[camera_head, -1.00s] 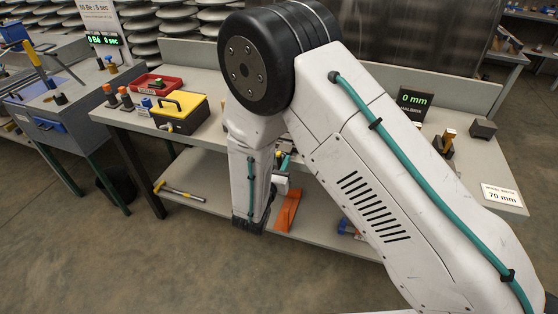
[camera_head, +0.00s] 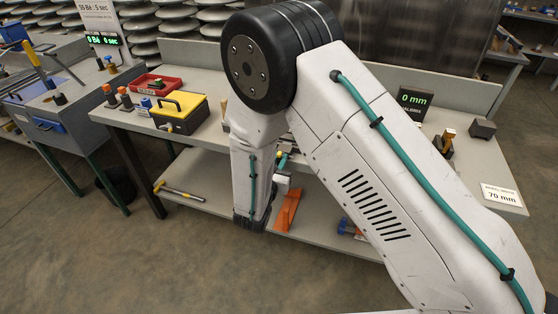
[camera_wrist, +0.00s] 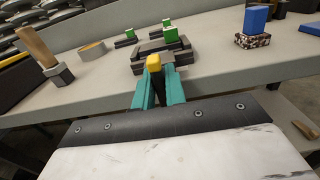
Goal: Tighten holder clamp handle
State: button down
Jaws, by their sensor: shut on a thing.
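In the wrist view my gripper (camera_wrist: 157,82) has its two teal fingers closed around a dark clamp handle with a yellow top (camera_wrist: 153,61). The handle stands between the fingers at the bench's front edge. Just behind it is a dark holder (camera_wrist: 165,50) with a green block (camera_wrist: 170,35) on top; its lower front is partly hidden by the handle and fingers. In the head view my own arm covers most of this spot.
Other green-topped pieces (camera_wrist: 128,34) stand behind the holder. A wooden-handled tool (camera_wrist: 36,48) stands left, a blue block on a speckled base (camera_wrist: 254,27) right. In the head view a yellow-lidded box (camera_head: 181,108) and red tray (camera_head: 154,85) sit left on the bench.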

jog(key=m, duration=0.4)
jog(key=shift+d, duration=0.1)
jog(key=m, duration=0.4)
jog(key=shift+s+d+f+m, duration=0.1)
jog(key=shift+m, duration=0.3)
jog(key=m, duration=0.4)
jog(key=shift+f+m, duration=0.1)
jog(key=shift+m, duration=0.2)
jog(key=shift+s+d+f+m, duration=0.1)
jog(key=shift+m, duration=1)
jog(key=shift+f+m, duration=0.1)
jog(key=shift+m, duration=1)
jog(key=c, duration=1.5)
grip_release()
jog(key=shift+v, duration=3.9)
